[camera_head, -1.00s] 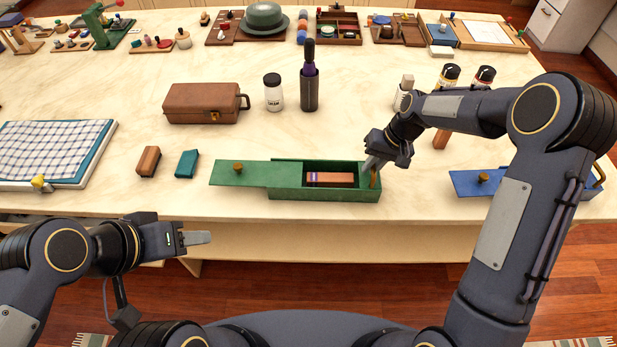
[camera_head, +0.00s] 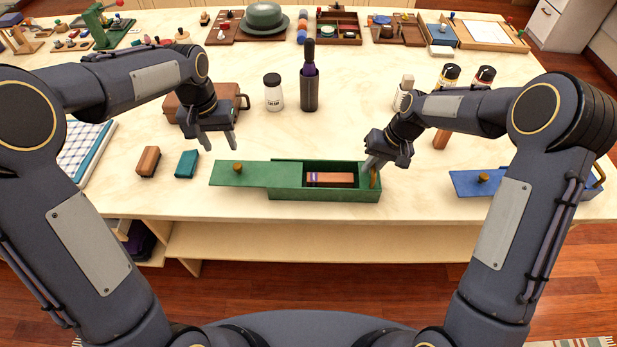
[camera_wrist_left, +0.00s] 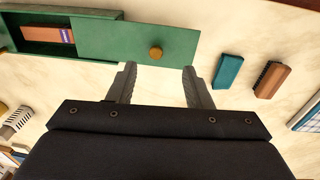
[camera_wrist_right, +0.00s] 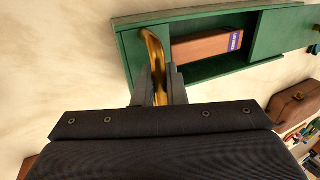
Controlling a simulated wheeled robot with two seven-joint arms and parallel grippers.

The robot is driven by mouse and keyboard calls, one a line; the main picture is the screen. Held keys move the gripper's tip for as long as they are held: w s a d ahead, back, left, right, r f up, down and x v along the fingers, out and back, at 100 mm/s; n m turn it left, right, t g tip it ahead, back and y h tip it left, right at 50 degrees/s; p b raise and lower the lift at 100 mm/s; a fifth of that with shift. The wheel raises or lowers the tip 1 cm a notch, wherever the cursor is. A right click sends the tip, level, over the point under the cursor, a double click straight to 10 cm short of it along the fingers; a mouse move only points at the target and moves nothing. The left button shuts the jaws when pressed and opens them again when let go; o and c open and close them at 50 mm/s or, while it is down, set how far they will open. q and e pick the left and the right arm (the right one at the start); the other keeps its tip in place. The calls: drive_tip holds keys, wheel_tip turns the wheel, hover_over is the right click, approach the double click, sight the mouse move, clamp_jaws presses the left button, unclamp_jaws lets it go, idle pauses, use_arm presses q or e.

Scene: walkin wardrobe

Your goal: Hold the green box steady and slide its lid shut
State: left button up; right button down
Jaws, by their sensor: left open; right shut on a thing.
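The green box (camera_head: 325,194) stands near the front edge of the table. Its green lid (camera_head: 228,173) is slid out to the left, so the right part of the box is open, with a brown block (camera_head: 330,180) inside. A round brass knob (camera_head: 238,168) sits on the lid; it also shows in the left wrist view (camera_wrist_left: 156,53). My right gripper (camera_head: 372,168) is shut on the brass handle (camera_wrist_right: 153,62) at the box's right end. My left gripper (camera_head: 219,143) is open and empty, above and behind the lid, with its fingers pointing down. In the left wrist view its fingertips (camera_wrist_left: 158,72) are close to the knob.
A brown block (camera_head: 148,161) and a teal block (camera_head: 187,163) lie left of the lid. A brown case (camera_head: 190,108), a white jar (camera_head: 273,92) and a dark bottle (camera_head: 309,88) stand behind. A blue box (camera_head: 530,184) is at the right.

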sight(237, 166)
use_arm(q)
drive_tip(key=shift+g+y, duration=0.3)
drive_tip(key=shift+y, duration=0.1)
drive_tip(key=w+f, duration=0.1)
drive_tip(key=f, duration=0.1)
drive_tip(key=w+d+f, duration=0.1)
drive_tip(key=w+f, duration=0.1)
drive_tip(key=shift+w+d, duration=0.15)
drive_tip(key=shift+d, duration=0.05)
wheel_tip(237, 166, down, 9)
drive_tip(key=shift+f, duration=0.15)
drive_tip(key=shift+s+f, duration=0.2)
